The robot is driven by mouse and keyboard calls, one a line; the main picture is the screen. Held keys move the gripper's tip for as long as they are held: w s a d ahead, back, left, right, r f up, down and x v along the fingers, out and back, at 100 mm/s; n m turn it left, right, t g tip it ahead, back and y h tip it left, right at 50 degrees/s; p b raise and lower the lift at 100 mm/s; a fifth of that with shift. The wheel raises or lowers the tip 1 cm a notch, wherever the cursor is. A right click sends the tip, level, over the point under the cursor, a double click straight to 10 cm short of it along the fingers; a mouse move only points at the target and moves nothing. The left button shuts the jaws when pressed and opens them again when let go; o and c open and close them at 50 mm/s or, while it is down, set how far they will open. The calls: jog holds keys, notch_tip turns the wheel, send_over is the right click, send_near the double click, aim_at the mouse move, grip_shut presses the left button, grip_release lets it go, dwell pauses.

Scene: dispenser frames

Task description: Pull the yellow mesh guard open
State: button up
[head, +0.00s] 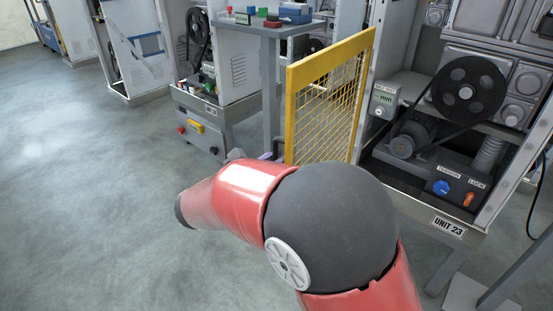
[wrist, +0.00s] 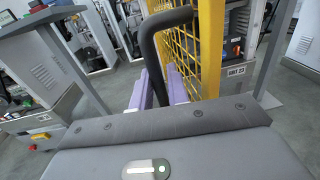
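The yellow mesh guard (head: 328,98) stands swung out from the left side of the UNIT 23 machine, with the machine's front uncovered. In the wrist view the guard (wrist: 210,45) rises just right of my fingers, and its black bar handle (wrist: 149,45) curves down from it between them. My gripper (wrist: 162,86) has purple fingers close on both sides of the handle and appears shut on it. The handle's lower end is hidden behind the gripper body. In the head view only a bit of purple finger shows by the guard's lower left edge; my arm hides the rest.
The machine holds a black pulley (head: 467,91), a belt and a blue-knobbed control box (head: 459,187). A grey table (head: 262,28) with small coloured items stands behind the guard. Another machine (head: 225,75) is farther left. Open floor (head: 90,190) lies to the left.

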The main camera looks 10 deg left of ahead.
jog(key=v, duration=0.7)
jog(key=shift+s+a, duration=0.2)
jog(key=shift+s, duration=0.05)
